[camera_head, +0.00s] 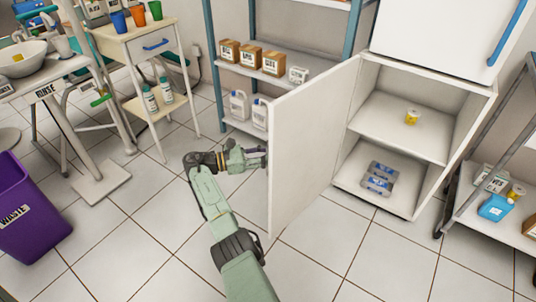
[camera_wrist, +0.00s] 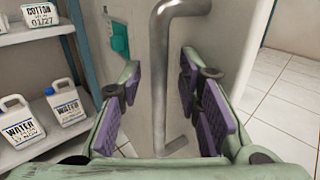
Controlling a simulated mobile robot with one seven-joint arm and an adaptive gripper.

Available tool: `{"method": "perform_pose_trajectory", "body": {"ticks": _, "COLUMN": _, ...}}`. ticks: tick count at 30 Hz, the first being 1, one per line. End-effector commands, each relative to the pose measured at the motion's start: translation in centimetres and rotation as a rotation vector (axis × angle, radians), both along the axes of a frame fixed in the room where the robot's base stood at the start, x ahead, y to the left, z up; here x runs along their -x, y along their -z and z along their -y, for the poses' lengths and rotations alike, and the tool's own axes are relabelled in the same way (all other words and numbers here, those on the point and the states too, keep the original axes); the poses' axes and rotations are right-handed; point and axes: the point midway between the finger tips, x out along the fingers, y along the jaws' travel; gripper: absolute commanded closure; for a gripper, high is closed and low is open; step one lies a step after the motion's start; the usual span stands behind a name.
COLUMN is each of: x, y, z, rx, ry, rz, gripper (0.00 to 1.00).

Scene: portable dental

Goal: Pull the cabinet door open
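The white cabinet door (camera_head: 312,135) stands swung wide open on the left side of the cabinet (camera_head: 400,125), and the two inner shelves show. My gripper (camera_head: 262,158) is at the outer face of the door, near its free edge. In the wrist view the door's grey metal bar handle (camera_wrist: 158,70) runs upright between the purple finger pads of my gripper (camera_wrist: 162,112). The fingers are apart, with gaps on both sides of the bar. The handle is hidden in the head view.
A yellow jar (camera_head: 412,117) and blue-grey packs (camera_head: 379,179) sit inside the cabinet. A rack with boxes and white jugs (camera_head: 240,105) stands behind the door. A metal rack (camera_head: 470,185) stands at right, a purple waste bin (camera_head: 30,210) at left. The front floor is clear.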

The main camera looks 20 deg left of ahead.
Motion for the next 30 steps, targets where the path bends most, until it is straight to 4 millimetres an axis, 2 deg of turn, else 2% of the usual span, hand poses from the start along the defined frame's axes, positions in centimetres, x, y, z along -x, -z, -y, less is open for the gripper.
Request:
{"method": "perform_pose_trajectory", "body": {"ticks": 5, "x": 0.7, "y": -0.1, "z": -1.1, "rx": 0.0, "ry": -0.003, "rz": 0.0, "gripper": 0.69}}
{"method": "perform_pose_trajectory", "body": {"ticks": 15, "x": 3.9, "y": -0.1, "z": -5.3, "rx": 0.001, "ry": -0.002, "rz": -0.002, "gripper": 0.69}}
{"method": "perform_pose_trajectory", "body": {"ticks": 20, "x": 4.5, "y": 0.0, "z": -6.0, "rx": 0.0, "ry": -0.001, "rz": 0.0, "gripper": 0.69}}
{"method": "perform_pose_trajectory", "body": {"ticks": 30, "x": 4.5, "y": 0.0, "z": -6.0, "rx": 0.0, "ry": 0.0, "rz": 0.0, "gripper": 0.69}}
